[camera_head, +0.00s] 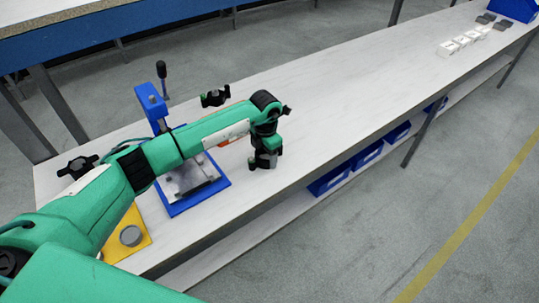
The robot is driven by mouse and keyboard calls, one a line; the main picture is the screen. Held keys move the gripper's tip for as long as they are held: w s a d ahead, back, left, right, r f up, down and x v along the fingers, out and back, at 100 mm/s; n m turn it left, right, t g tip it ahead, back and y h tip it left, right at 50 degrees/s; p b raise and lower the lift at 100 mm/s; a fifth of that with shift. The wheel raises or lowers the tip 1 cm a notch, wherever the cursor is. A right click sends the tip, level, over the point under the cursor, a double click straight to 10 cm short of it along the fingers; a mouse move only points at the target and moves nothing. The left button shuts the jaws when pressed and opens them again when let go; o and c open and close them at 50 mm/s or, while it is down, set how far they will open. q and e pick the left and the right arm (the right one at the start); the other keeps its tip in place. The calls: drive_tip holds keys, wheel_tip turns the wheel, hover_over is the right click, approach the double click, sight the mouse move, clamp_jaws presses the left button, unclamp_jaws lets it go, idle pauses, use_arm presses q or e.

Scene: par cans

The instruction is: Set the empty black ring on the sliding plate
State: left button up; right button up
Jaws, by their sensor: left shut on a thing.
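My left arm reaches in from the left across the bench. Its gripper (265,161) points down at the bench, right of the blue press, and is shut on a small dark part, which I take to be the black ring; the fingers hide most of it. The sliding plate (193,181) is a grey metal plate on the press's blue base (206,201). It is partly behind my forearm, and the gripper is apart from it, to its right. My right gripper is not in view.
The blue press column (151,104) with a black-knobbed lever (161,73) stands behind my arm. Black pronged parts lie at the back (215,97) and left (78,167). A yellow plate (137,252) bears a grey disc (131,235). White blocks (461,41) stand far right. The bench middle is clear.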

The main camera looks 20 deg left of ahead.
use_arm(q)
drive_tip(key=shift+r, duration=0.15)
drive_tip(key=shift+r+p, duration=1.8)
drive_tip(key=shift+r, duration=1.1)
